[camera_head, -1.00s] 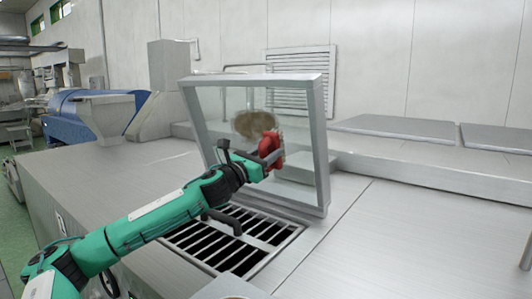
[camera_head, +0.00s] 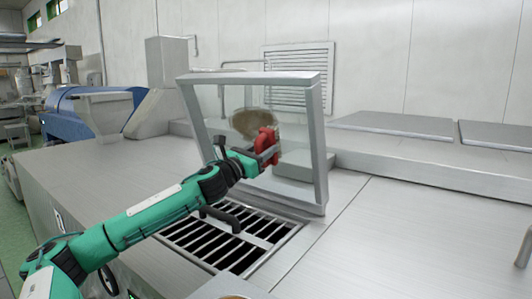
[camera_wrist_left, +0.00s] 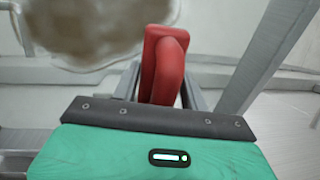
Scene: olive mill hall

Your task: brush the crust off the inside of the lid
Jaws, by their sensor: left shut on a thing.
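The lid (camera_head: 318,140) stands raised, a clear pane in a grey metal frame. It also shows in the left wrist view (camera_wrist_left: 255,60). A brown crust patch (camera_head: 246,123) sits on the upper middle of the pane; it fills the upper left of the left wrist view (camera_wrist_left: 90,30). My left gripper (camera_head: 262,158) is shut on a red brush (camera_head: 268,143), whose red handle also shows in the left wrist view (camera_wrist_left: 165,65). The brush is at the pane, at the lower right of the crust. Its bristles are hidden, so I cannot tell whether they touch. My right gripper is not in view.
Below the lid is an opening with a dark barred grate (camera_head: 225,240). Flat closed covers (camera_head: 395,124) lie on the raised ledge behind. A blue machine (camera_head: 70,115) stands at the back left.

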